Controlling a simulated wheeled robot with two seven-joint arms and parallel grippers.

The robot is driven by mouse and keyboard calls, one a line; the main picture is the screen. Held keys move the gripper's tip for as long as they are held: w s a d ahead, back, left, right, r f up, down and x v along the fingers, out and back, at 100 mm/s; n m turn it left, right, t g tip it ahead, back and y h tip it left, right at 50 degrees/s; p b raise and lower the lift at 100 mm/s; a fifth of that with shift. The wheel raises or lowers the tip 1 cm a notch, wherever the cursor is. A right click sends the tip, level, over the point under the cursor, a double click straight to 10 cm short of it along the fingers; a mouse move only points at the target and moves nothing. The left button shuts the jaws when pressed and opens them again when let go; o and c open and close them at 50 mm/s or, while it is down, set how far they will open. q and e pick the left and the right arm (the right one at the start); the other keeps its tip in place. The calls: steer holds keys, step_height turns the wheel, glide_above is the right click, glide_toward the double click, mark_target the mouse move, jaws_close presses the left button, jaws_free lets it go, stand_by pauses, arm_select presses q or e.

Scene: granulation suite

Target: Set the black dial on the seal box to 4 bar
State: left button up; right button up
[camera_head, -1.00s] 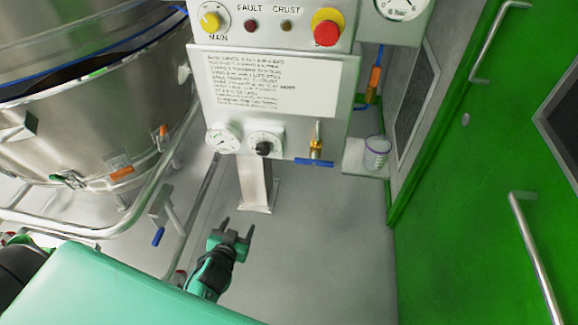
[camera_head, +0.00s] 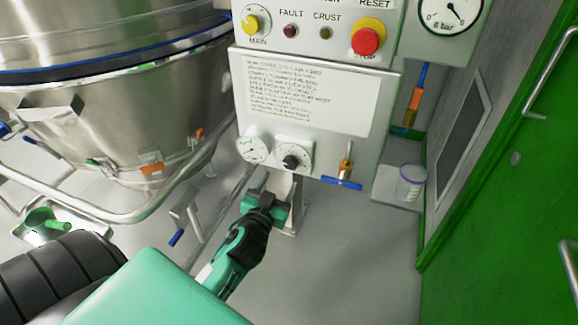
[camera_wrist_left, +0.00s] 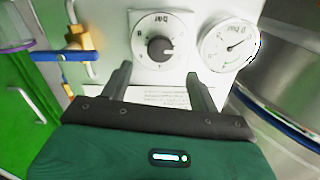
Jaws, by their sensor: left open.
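The black dial (camera_head: 291,162) sits on a white square plate at the lower front of the seal box (camera_head: 225,115). In the left wrist view the dial (camera_wrist_left: 160,48) appears upside down, with a "bar" label and a pale mark on the knob; I cannot read its setting. A round white gauge (camera_head: 253,148) is beside it, also in the wrist view (camera_wrist_left: 229,46). My left gripper (camera_head: 282,186) is open and empty, just below and in front of the dial. In the wrist view its fingers (camera_wrist_left: 158,76) point toward the dial, apart from it. My right gripper is not in view.
A brass valve with a blue handle (camera_head: 341,183) sits right of the dial. Above are a yellow switch (camera_head: 256,21) and a red stop button (camera_head: 367,38). A steel vessel (camera_head: 110,110) with rails stands left, a green door (camera_head: 520,170) right. A cup (camera_head: 411,182) stands on a ledge.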

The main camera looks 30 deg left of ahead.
mark_target(289, 164)
arm_select(q)
steer(key=x, duration=0.7)
steer(key=shift+w+a, duration=0.15)
steer(key=shift+w, duration=0.25)
steer(key=c, duration=1)
